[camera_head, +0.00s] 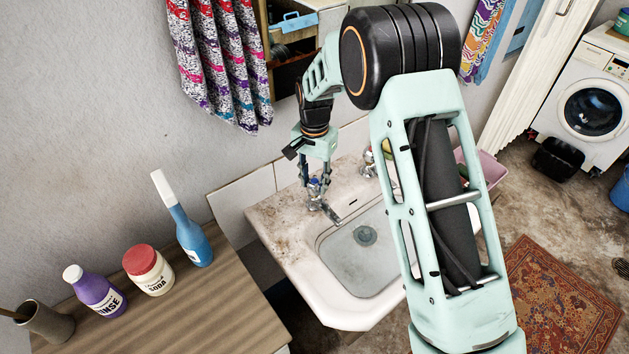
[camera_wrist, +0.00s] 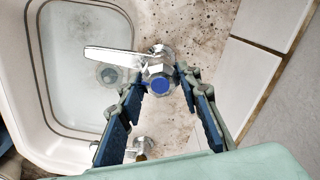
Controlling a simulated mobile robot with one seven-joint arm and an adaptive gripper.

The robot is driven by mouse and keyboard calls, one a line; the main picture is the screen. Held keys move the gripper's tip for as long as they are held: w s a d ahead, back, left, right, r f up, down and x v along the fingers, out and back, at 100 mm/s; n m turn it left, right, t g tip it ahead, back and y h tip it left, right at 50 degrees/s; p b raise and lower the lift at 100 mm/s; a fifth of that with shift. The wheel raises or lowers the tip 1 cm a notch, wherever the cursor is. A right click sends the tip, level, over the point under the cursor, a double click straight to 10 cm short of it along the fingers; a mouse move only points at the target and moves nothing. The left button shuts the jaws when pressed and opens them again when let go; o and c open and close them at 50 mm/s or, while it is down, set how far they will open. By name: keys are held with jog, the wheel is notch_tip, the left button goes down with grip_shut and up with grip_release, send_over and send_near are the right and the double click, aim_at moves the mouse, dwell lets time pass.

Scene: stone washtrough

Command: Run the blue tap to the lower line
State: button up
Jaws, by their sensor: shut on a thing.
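The blue tap (camera_head: 314,187) stands at the back left of the stone basin (camera_head: 309,275). In the wrist view its round blue cap (camera_wrist: 161,85) faces me, and its chrome spout (camera_wrist: 112,55) points left over the basin. My gripper (camera_head: 317,182) comes down on the tap from above; in the wrist view its two blue-padded fingers (camera_wrist: 160,88) close on either side of the knob. Dark lines (camera_wrist: 36,62) run around the inside of the basin wall. The drain (camera_head: 365,235) shows through the basin's greyish bottom. I cannot clearly make out a water stream or level.
A second chrome tap (camera_head: 369,164) stands to the right, partly behind my arm. A wooden counter (camera_head: 190,320) at left holds a purple bottle (camera_head: 97,293), a red-lidded jar (camera_head: 149,270) and a blue bottle (camera_head: 193,237). Patterned cloth (camera_head: 220,65) hangs above.

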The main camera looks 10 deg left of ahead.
aim_at(315, 181)
jog(key=shift+n+b, duration=0.45)
jog(key=shift+n, duration=0.75)
jog(key=o, duration=1.2)
jog(key=shift+c, duration=0.2)
jog(key=shift+r, duration=0.15)
notch_tip(315, 181, up, 12)
